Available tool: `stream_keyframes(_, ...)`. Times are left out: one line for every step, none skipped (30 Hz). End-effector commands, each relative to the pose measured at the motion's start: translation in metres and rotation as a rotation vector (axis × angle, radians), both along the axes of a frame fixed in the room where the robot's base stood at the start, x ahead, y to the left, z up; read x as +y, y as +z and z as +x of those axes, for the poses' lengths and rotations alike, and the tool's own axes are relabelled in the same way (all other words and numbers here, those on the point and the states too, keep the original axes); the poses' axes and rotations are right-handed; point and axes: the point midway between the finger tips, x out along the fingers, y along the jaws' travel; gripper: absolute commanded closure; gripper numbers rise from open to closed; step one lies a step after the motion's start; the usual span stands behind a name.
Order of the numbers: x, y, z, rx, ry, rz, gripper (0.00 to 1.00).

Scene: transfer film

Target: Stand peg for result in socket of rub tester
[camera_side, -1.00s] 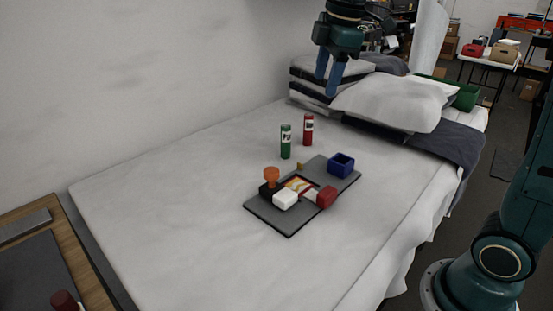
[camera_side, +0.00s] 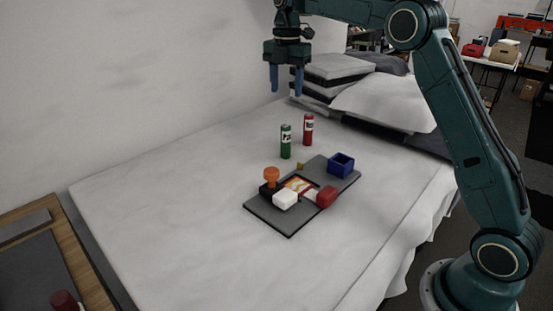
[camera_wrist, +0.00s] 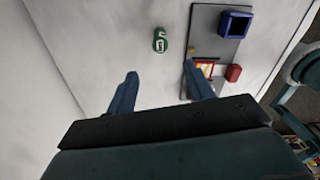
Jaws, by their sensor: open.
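A green peg (camera_side: 286,141) with a white label stands upright on the white bed. It also shows in the wrist view (camera_wrist: 160,42). A red peg (camera_side: 308,130) with a white label stands behind it to the right; I cannot make it out in the wrist view. The rub tester (camera_side: 272,218) is a grey board with an orange knob (camera_side: 271,174), a white block (camera_side: 285,199), a red block (camera_side: 326,196) and a blue open-topped holder (camera_side: 341,165). The holder's inside is dark. My gripper (camera_side: 286,92) is open and empty, pointing down, high above the bed behind the pegs.
Stacked folded bedding and a pillow (camera_side: 384,101) lie at the far end of the bed. A wall runs along the left side. A wooden-edged tray (camera_side: 62,236) is at lower left. The front left of the bed is clear.

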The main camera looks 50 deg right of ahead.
Motion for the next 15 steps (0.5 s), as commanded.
stream_keyframes(-0.001, -0.001, 0.001, 0.001, 0.006, 0.001, 0.48)
stream_keyframes(-0.001, -0.001, 0.001, 0.002, 0.009, 0.001, 0.48)
stream_keyframes(-0.001, -0.001, 0.002, 0.002, 0.011, 0.001, 0.48)
stream_keyframes(-0.001, -0.001, 0.002, 0.002, 0.011, 0.001, 0.48)
stream_keyframes(-0.001, -0.001, 0.002, 0.002, 0.011, 0.001, 0.48)
stream_keyframes(-0.001, -0.001, 0.002, 0.002, 0.011, 0.001, 0.48)
stream_keyframes(-0.001, -0.002, 0.001, 0.002, 0.01, 0.001, 0.48)
stream_keyframes(-0.001, -0.003, 0.001, 0.002, 0.01, 0.001, 0.48)
stream_keyframes(-0.001, -0.004, 0.001, 0.003, 0.01, 0.0, 0.48)
stream_keyframes(-0.001, -0.005, 0.001, 0.003, 0.01, 0.0, 0.48)
stream_keyframes(-0.001, -0.007, 0.001, 0.002, 0.01, 0.001, 0.48)
stream_keyframes(-0.001, -0.009, 0.002, 0.002, 0.009, 0.001, 0.48)
stream_keyframes(-0.001, -0.012, 0.001, 0.003, 0.009, 0.0, 0.48)
stream_keyframes(-0.001, -0.014, 0.001, 0.004, 0.009, 0.001, 0.48)
stream_keyframes(-0.001, -0.018, 0.001, 0.003, 0.009, 0.001, 0.48)
